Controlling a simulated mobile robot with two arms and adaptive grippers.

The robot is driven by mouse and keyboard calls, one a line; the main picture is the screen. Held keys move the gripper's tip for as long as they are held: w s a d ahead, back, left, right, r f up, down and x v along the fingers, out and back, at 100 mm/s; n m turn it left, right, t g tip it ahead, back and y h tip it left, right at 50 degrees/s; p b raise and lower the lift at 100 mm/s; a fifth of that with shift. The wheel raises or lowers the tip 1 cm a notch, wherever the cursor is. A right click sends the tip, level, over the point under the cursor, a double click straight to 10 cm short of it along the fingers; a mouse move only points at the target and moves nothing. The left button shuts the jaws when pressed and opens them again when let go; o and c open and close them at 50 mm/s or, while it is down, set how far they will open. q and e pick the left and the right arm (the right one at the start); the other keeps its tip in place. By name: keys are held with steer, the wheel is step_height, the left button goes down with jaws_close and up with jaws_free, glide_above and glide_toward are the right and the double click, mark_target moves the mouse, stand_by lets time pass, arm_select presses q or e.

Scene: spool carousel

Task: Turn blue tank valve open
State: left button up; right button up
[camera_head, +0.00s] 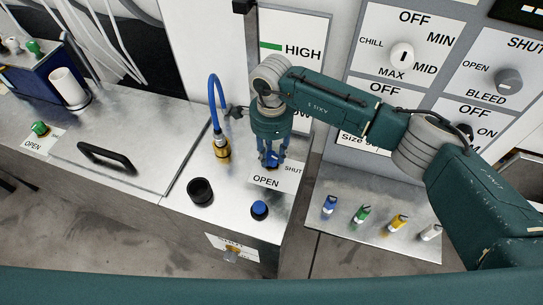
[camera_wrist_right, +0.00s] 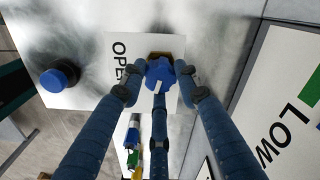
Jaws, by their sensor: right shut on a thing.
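The blue tank valve (camera_wrist_right: 160,73) sits on a brassy base on the steel counter, with a small white mark on its top. My right gripper (camera_head: 271,160) comes down over it from above. In the right wrist view its fingers (camera_wrist_right: 160,80) are closed around the blue knob. A white label (camera_head: 277,177) with OPEN and SHUT lies beside the valve; OPEN also shows in the wrist view. In the head view the fingers partly hide the valve, and I cannot tell which word its mark points to. My left gripper is not in view.
A blue hose with a brass fitting (camera_head: 221,148) stands left of my right gripper. A black cup (camera_head: 200,190) and a blue-topped knob (camera_head: 259,209) are in front. Several coloured small parts lie on the right shelf (camera_head: 330,240). A dial panel (camera_head: 402,54) stands behind.

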mark_target(272, 156)
steer(key=m+b, duration=0.3)
steer(key=shift+w+f+m, duration=0.1)
steer(key=shift+f+m, duration=0.1)
steer(key=shift+m, duration=0.1)
steer(key=m+b, duration=0.4)
steer(key=shift+m, duration=0.3)
steer(key=m+b, duration=0.3)
steer(key=m, duration=0.1)
steer(key=shift+r, duration=0.1)
steer(key=shift+r+m+b, duration=0.15)
steer(key=shift+m+b, duration=0.85)
steer(key=shift+m, duration=0.5)
steer(key=o, duration=1.1)
steer(key=shift+o, duration=0.2)
step_height(272, 156, up, 12)
